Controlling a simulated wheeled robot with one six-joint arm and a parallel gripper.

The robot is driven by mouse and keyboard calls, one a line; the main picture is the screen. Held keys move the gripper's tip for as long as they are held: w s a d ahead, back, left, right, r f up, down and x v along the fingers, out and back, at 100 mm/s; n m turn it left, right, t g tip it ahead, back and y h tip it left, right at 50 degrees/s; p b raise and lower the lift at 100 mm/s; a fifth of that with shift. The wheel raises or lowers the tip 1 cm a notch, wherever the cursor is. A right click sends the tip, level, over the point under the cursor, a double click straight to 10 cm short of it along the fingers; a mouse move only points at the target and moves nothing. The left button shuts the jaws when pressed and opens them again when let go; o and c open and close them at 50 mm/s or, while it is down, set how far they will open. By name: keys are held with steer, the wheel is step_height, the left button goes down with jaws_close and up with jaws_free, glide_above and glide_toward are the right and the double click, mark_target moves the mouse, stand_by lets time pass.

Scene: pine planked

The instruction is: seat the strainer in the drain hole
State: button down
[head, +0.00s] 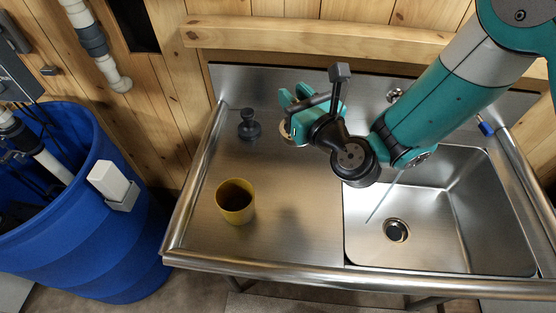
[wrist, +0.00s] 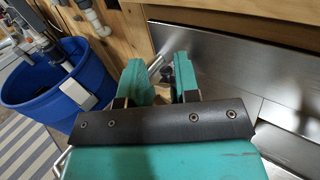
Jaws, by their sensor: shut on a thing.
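My gripper (head: 294,109) is above the left drainboard, near the back of the sink unit. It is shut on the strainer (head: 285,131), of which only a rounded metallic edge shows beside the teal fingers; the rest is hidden. In the wrist view the two teal fingers of my gripper (wrist: 160,68) stand a little apart, and what they hold is hard to make out. The drain hole (head: 396,230) is a dark round opening with a metal ring in the floor of the basin, at the right, well away from my gripper. Nothing visible covers it.
A dark knobbed object (head: 248,127) and a yellow cup (head: 235,202) stand on the drainboard (head: 290,235). A thin pale rod (head: 384,196) slants across the left of the basin (head: 450,250). A blue barrel (head: 105,235) stands at the left. A backsplash (head: 260,83) rises behind.

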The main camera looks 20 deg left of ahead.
step_height(320, 180, down, 20)
steer(key=b, duration=1.9)
steer(key=c, duration=0.8)
jaws_free()
steer(key=shift+c, duration=0.2)
steer(key=shift+r, duration=0.1)
